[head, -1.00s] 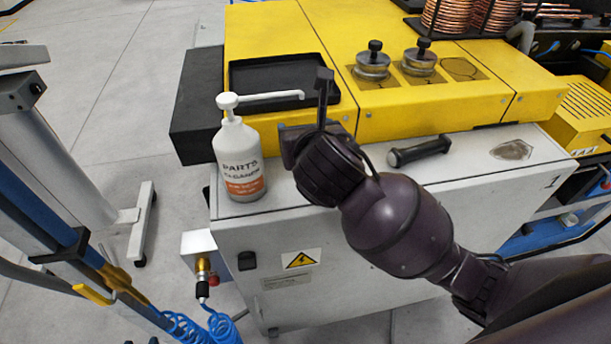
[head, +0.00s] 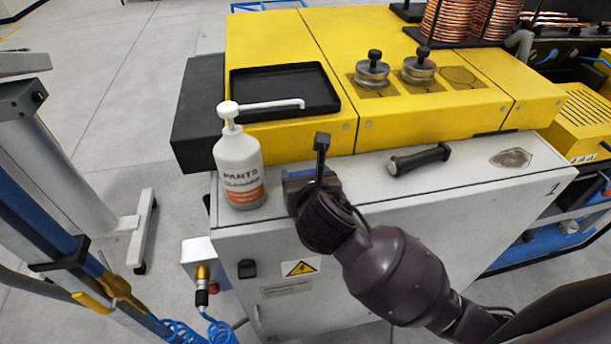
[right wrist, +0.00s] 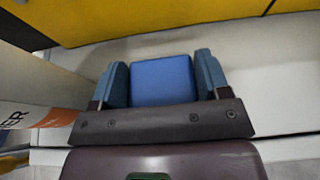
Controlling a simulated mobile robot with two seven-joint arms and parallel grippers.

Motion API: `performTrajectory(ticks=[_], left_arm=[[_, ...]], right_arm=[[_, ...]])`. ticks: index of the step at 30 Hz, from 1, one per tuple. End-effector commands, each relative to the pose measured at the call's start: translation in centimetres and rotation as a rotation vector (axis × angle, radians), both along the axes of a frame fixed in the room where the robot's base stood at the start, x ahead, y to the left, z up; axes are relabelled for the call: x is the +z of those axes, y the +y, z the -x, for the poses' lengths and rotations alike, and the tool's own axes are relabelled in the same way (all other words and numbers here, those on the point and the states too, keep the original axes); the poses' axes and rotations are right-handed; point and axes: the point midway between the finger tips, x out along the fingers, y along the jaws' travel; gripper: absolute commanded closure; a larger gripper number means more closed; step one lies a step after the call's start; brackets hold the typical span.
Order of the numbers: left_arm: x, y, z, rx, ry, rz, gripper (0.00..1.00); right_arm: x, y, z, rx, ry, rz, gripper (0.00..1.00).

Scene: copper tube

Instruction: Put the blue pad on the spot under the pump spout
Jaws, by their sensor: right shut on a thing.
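The white pump bottle (head: 240,165) with an orange label stands upright at the left end of the grey cabinet top, its spout (head: 272,105) pointing right. My right gripper (right wrist: 162,82) is shut on the blue pad (right wrist: 162,80), which sits between its two blue-grey fingers in the right wrist view. In the head view, my right gripper (head: 298,175) is just right of the bottle, low over the cabinet top; its own wrist hides most of the pad. I cannot tell whether the pad touches the surface. The spot under the spout cannot be made out. My left gripper is not in view.
A yellow machine (head: 285,40) stands along the back of the cabinet top (head: 375,200), with a black tray (head: 285,90) and two metal weights with black knobs. A black-handled tool (head: 420,159) lies to the right. The cabinet top between gripper and tool is clear.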

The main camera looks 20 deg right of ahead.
Motion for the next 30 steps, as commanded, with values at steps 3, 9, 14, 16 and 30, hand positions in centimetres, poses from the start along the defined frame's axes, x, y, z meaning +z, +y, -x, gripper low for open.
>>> performTrajectory(ticks=[3, 9, 14, 16, 30], left_arm=[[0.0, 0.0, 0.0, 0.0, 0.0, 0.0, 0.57], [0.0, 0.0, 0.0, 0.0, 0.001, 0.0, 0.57], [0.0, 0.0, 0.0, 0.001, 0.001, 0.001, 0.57], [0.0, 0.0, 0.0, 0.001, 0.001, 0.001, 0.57], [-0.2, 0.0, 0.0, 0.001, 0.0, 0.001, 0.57]], right_arm=[[-0.1, 0.0, 0.0, 0.0, 0.0, 0.0, 0.53], [-0.2, 0.0, 0.0, 0.0, 0.0, -0.001, 0.11], [-0.2, 0.0, 0.0, 0.0, 0.0, -0.001, 0.05], [-0.2, 0.0, 0.0, 0.0, 0.0, -0.001, 0.05], [1.9, 0.3, 4.5, 0.003, -0.001, -0.001, 0.05]])
